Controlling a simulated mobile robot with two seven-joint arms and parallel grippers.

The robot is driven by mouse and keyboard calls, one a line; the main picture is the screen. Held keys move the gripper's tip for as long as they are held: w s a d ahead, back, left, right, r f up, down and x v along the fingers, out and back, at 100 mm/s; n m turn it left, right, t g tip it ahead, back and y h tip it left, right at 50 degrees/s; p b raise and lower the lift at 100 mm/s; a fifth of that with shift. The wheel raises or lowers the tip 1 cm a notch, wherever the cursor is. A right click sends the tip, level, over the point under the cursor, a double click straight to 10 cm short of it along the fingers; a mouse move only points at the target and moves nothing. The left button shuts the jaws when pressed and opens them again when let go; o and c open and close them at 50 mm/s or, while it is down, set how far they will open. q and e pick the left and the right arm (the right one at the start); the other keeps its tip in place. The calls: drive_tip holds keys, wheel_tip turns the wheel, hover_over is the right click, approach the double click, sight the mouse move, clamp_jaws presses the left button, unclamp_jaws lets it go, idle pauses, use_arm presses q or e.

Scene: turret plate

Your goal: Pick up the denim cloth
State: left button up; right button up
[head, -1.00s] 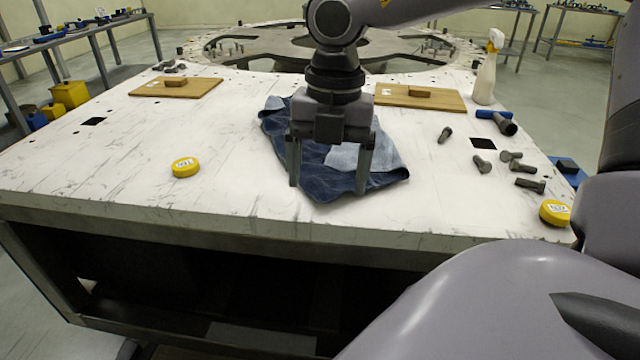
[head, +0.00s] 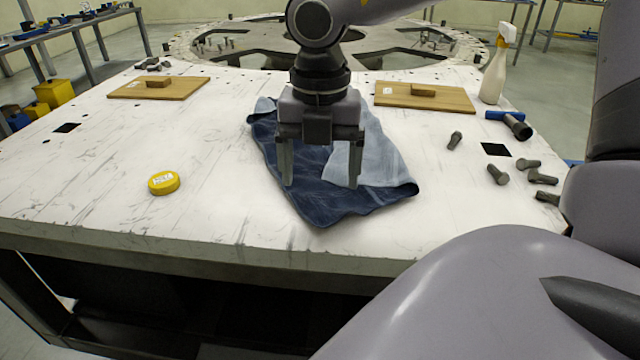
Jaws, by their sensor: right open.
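The denim cloth (head: 335,205) lies crumpled and flat on the white table, dark blue with a lighter blue patch at its right. My right gripper (head: 321,184) is over the cloth, pointing down, with its two fingers spread apart and nothing between them. The fingertips are close above or at the cloth; I cannot tell whether they touch it. The gripper and its wrist hide the middle and back of the cloth. My left gripper does not show.
Two wooden boards (head: 195,90) (head: 452,98) lie behind. A spray bottle (head: 496,72), a blue-handled tool (head: 515,125) and several bolts (head: 497,174) are at the right. The white table (head: 100,205) is clear at front left.

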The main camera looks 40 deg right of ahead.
wheel_tip(320, 180, down, 7)
drive_tip(key=b, duration=0.4)
drive_tip(key=shift+b, duration=0.4)
drive_tip(key=shift+f+b, duration=0.2)
drive_tip(key=shift+b, duration=0.1)
drive_tip(key=shift+f, duration=0.1)
drive_tip(key=shift+b, duration=0.3)
